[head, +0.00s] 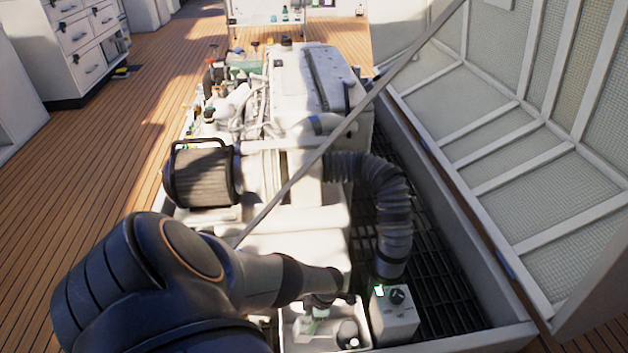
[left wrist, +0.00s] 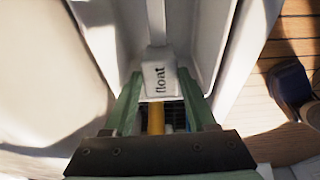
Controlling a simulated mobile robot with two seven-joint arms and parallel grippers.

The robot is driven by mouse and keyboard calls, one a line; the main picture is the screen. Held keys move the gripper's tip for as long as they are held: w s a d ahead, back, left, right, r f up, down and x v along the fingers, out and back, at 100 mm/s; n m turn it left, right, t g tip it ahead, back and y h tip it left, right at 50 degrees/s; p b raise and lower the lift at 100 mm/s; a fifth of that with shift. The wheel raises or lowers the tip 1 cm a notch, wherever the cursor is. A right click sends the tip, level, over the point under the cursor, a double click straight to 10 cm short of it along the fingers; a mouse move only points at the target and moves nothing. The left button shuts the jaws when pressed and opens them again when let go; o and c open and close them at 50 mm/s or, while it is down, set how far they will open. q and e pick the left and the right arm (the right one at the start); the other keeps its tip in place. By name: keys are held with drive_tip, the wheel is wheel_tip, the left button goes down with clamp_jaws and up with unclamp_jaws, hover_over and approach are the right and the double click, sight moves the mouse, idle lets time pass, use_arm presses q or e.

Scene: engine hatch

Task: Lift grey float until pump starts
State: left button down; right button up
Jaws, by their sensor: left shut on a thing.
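The float (left wrist: 158,78), a light grey block with the word "float" on it, sits between the fingertips of my left gripper (left wrist: 160,92) in the left wrist view. The green fingers are shut on its sides. A yellow-orange post shows below it, between the fingers. In the head view my left gripper (head: 318,311) points down into a white-walled bin (head: 290,338) at the near end of the engine, and the float cannot be made out there. A white rounded part (head: 348,334), perhaps the pump, sits in the bin. My right gripper is not in view.
A grey box (head: 395,318) with a black knob and a lit green display stands right of the bin. The white engine (head: 305,85) with a black ribbed hose (head: 385,200) lies beyond. A grey prop rod (head: 345,125) crosses diagonally. The raised hatch (head: 520,150) is at right.

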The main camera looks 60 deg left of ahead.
use_arm(q)
drive_tip(key=shift+w+r, duration=0.1)
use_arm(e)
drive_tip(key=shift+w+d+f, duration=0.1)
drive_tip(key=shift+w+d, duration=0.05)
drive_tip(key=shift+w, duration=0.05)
use_arm(q)
drive_tip(key=shift+c, duration=1)
unclamp_jaws()
drive_tip(key=shift+d, duration=0.1)
drive_tip(key=p+v, duration=1)
drive_tip(key=v, duration=0.2)
drive_tip(key=shift+w+r, duration=0.2)
drive_tip(key=shift+w, duration=0.05)
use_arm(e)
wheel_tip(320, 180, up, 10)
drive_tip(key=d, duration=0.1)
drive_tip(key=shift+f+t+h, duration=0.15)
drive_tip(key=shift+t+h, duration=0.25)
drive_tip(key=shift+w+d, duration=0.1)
